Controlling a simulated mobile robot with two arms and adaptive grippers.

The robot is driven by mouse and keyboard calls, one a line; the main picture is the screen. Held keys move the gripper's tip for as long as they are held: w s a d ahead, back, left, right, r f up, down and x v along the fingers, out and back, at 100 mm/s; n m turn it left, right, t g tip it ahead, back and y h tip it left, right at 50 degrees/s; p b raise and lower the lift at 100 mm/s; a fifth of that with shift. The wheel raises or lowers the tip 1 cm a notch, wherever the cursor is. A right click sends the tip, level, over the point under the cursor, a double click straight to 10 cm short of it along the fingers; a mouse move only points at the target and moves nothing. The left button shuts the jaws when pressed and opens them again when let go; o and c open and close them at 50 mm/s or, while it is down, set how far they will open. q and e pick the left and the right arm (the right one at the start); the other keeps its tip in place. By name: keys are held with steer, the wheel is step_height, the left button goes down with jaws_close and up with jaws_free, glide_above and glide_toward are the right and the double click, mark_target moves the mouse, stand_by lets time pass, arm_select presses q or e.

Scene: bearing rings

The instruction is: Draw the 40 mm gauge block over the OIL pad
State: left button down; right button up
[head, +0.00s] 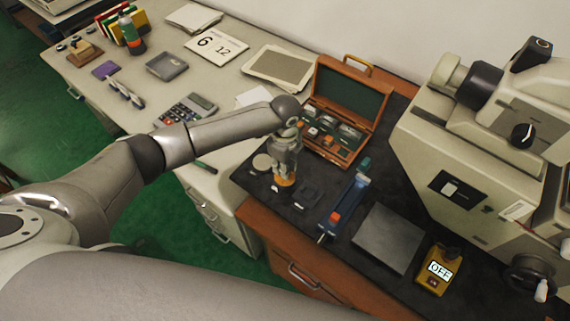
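My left gripper (284,172) points down over the dark mat on the right-hand bench. Its fingertips are at a small amber-orange round thing (286,181), which may be the OIL pad; no label is readable. I cannot tell whether the fingers are open or shut, or whether they hold a block. A pale round disc (262,162) lies just left of the gripper, and a small dark square piece (310,193) lies to its right. An open wooden case (346,107) with a green lid lining holds several small metallic pieces; the 40 mm gauge block cannot be picked out. My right gripper is not in view.
A blue-and-red tool (344,204) and a grey plate (388,239) lie right of the gripper. A yellow box reading OFF (435,270) and a large beige machine (490,150) stand at the right. A calculator (186,110) lies on the left desk.

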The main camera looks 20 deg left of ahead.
arm_select(q)
steer(key=shift+r+p, duration=1.7)
steer(key=shift+r, duration=0.3)
